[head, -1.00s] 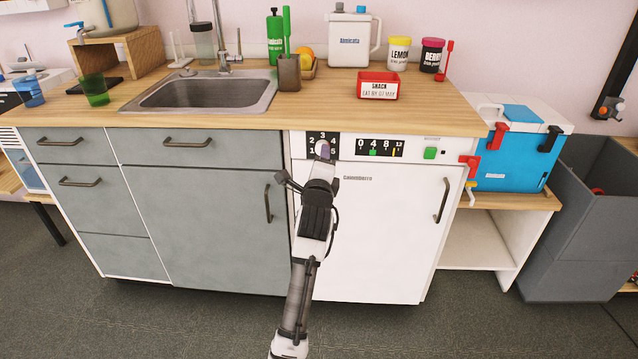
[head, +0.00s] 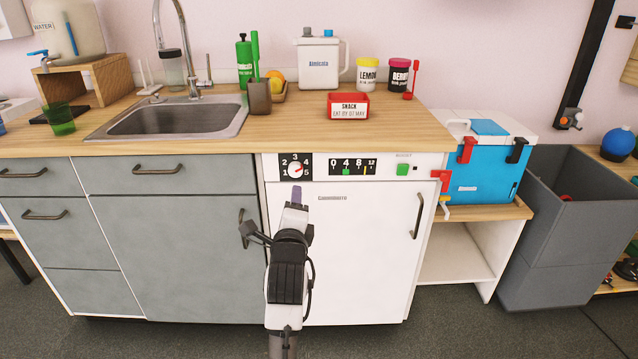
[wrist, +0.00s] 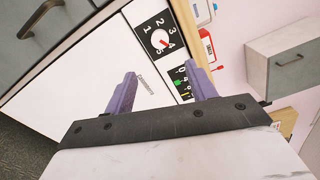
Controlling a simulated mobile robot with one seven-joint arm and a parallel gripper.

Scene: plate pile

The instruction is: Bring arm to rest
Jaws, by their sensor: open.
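My gripper (head: 296,194) is in front of the white dishwasher-like appliance (head: 357,235), below its dial (head: 294,167). In the wrist view my gripper (wrist: 162,90) shows two purple fingers spread apart with nothing between them. The numbered dial (wrist: 158,37) and the appliance's front lie beyond the fingers. Whether a fingertip touches the front cannot be told, but no contact shows. My arm rises from the bottom middle of the head view.
The wooden counter (head: 300,130) carries a sink (head: 170,120), a red snack box (head: 348,105), jars and bottles. Grey cabinets (head: 170,250) stand left. A blue cooler (head: 480,180) and a grey bin (head: 560,240) stand right. Dark floor (head: 440,335) is clear in front.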

